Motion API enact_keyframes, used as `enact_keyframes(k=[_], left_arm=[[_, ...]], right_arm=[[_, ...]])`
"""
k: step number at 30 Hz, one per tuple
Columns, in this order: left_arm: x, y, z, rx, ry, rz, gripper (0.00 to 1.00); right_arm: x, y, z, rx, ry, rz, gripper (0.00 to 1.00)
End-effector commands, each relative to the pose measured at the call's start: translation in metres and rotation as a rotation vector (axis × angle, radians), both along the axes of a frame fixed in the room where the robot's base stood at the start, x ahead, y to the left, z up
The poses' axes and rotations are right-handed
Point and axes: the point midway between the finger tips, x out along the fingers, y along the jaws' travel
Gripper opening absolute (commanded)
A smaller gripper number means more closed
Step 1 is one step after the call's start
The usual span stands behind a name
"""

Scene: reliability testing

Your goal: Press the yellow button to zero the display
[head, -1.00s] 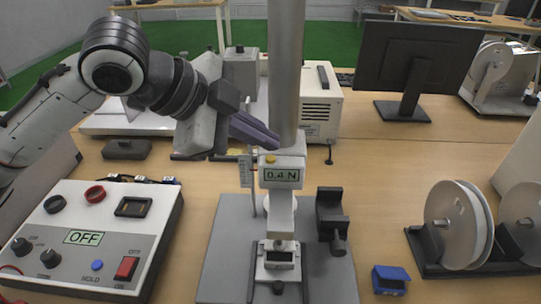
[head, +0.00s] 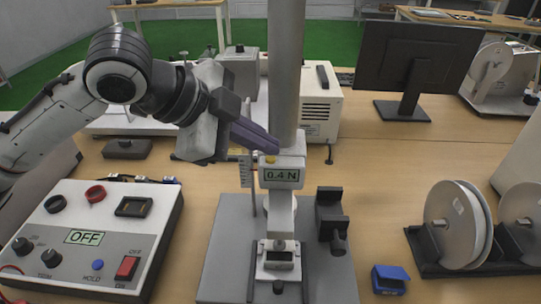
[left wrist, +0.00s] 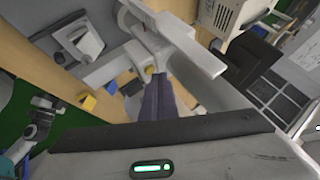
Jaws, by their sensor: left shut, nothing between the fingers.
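The force gauge (head: 283,158) is a white block on the test stand's column, and its display (head: 281,175) reads 0.4 N. The small yellow button (head: 270,159) sits just above the display; it also shows in the left wrist view (left wrist: 149,71). My left gripper (head: 275,147) has its purple-grey fingers shut and empty. Their tips are just above and beside the button; I cannot tell whether they touch it. In the left wrist view the shut fingers (left wrist: 157,80) end right by the button.
The grey column (head: 286,70) rises right behind the gauge. A control box (head: 90,235) reading OFF stands at the front left. A black clamp (head: 331,215) and a blue block (head: 390,279) are to the right, near spools (head: 455,225). A monitor (head: 417,60) stands behind.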

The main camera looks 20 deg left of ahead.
Motion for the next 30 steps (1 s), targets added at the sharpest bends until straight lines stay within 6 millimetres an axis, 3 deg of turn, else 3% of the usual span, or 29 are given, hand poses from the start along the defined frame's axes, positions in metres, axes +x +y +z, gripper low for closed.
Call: enact_keyframes(k=[17,30], left_arm=[[-0.0003,0.0001,-0.0073,0.001,0.001,0.0,0.0],[-0.0003,0.0002,-0.0021,0.0,0.002,0.0,0.0]], right_arm=[[0.0002,-0.0005,0.0002,-0.001,0.0,-0.001,0.0],[0.001,-0.0007,0.0081,0.0,-0.003,-0.001,0.0]])
